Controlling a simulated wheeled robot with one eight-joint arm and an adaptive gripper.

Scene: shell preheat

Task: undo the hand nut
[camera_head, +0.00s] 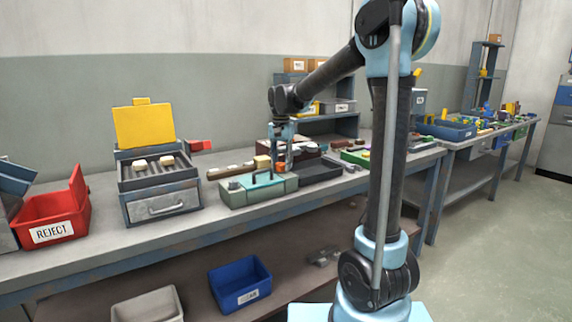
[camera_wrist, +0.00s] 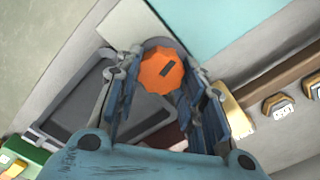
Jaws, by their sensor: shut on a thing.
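The hand nut is an orange, lobed knob with a dark slot mark on top; it shows in the wrist view (camera_wrist: 163,73). It sits on a round grey base at the end of a pale teal fixture (camera_wrist: 215,25). In the head view the teal fixture (camera_head: 236,194) stands on the bench, and a bit of orange (camera_head: 281,166) shows under my gripper (camera_head: 283,148). In the wrist view my gripper (camera_wrist: 163,82) has its two fingers on either side of the nut, shut on it. The finger contact is partly hidden.
A dark grey tray (camera_wrist: 122,105) lies beside the fixture. A wooden rail (camera_wrist: 283,75) with several hex pieces is on the other side. In the head view a heater box with a yellow lid (camera_head: 144,126) and a red reject bin (camera_head: 55,217) stand to the left.

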